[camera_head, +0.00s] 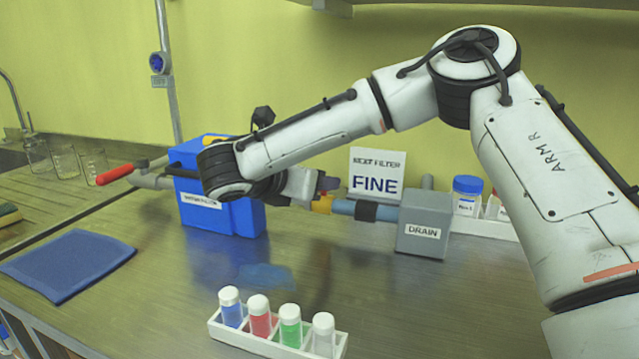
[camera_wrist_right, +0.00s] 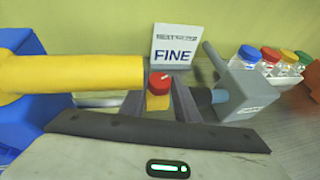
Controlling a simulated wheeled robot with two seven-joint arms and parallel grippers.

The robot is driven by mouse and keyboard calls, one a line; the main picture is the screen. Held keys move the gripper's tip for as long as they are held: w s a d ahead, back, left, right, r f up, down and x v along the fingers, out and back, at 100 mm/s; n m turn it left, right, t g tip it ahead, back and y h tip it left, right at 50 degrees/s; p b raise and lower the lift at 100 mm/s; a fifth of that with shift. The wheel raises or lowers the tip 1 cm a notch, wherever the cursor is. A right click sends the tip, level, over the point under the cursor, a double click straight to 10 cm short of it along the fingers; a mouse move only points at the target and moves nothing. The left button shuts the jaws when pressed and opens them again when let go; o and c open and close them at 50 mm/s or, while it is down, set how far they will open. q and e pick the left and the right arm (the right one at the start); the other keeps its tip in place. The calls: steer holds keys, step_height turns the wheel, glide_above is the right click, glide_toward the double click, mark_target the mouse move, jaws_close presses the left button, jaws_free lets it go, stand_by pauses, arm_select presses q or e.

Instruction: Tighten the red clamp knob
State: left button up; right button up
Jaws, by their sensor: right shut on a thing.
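The red clamp knob (camera_wrist_right: 158,82) shows in the right wrist view, with a small pale mark on its top. It sits between the two fingers of my right gripper (camera_wrist_right: 158,95), which is shut on it. In the head view my right gripper (camera_head: 316,186) is above the yellow fitting (camera_head: 322,204) at the left end of the blue pipe (camera_head: 350,209). The knob cannot be made out there. My left gripper is not in view.
A grey DRAIN box (camera_head: 425,224) stands right of the pipe, and a blue box (camera_head: 235,215) stands left. A FINE sign (camera_head: 376,174) stands behind. A white rack (camera_head: 225,330) of capped vials is in front. A blue cloth (camera_head: 68,263) lies at left.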

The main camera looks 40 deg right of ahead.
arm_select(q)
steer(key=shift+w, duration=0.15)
arm_select(e)
steer(key=shift+d+r, duration=0.1)
steer(key=shift+r, duration=0.15)
steer(key=o, duration=1)
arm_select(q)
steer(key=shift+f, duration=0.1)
arm_select(e)
steer(key=shift+o, duration=0.2)
steer(key=shift+f, duration=0.1)
